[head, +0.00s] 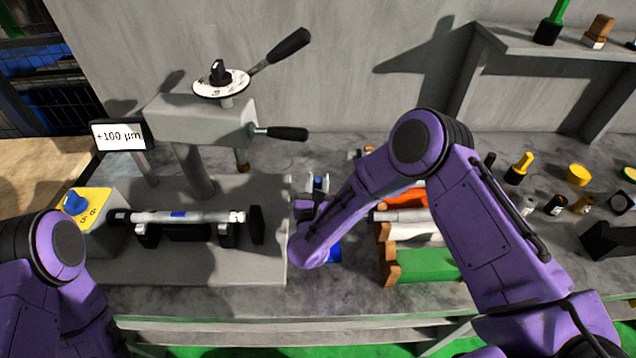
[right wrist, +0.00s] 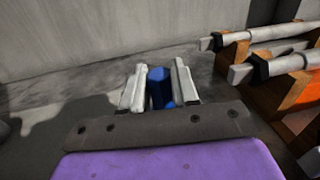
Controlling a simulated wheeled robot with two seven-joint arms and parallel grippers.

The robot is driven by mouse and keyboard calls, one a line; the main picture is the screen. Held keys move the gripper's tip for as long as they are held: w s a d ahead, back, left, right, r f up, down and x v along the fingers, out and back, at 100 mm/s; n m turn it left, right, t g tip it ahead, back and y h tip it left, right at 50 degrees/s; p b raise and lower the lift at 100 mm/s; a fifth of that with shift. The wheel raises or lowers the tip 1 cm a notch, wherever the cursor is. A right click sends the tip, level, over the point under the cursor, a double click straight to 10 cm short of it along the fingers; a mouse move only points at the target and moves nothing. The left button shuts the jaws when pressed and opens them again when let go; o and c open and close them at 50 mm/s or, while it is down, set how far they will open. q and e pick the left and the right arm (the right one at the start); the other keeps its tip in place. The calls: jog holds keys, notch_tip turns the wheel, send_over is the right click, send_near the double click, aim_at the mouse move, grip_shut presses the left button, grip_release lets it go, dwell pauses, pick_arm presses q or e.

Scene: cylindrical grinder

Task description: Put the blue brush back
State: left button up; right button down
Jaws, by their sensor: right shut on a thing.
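The blue brush shows in the right wrist view as a blue, upright-looking block (right wrist: 160,88) between two pale fingers. My right gripper (right wrist: 159,85) is shut on it. In the head view the same gripper (head: 318,183) is just right of the grinder's grey base, with a bit of blue between its fingers; my forearm hides most of it. A blue patch (head: 333,251) lies on the bench below my right wrist, partly hidden, and I cannot tell what it is. My left arm shows at the lower left; its gripper is out of view.
The grinder (head: 200,125) with a clamped shaft (head: 185,216) stands left. A wooden rack (head: 388,265) with shafts and a green panel (head: 425,265) is right of my right gripper. Small bottles and a yellow container (head: 577,175) stand far right. A shelf (head: 575,45) is above.

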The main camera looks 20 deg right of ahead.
jog(key=c, duration=0.8)
grip_release()
jog(key=shift+c, duration=0.2)
jog(key=shift+r+p, duration=0.55)
jog(key=shift+p, duration=0.2)
jog(key=b+v, duration=0.3)
jog(key=v, duration=0.9)
jog(key=shift+s+f+b, duration=0.1)
jog(key=shift+b, duration=0.2)
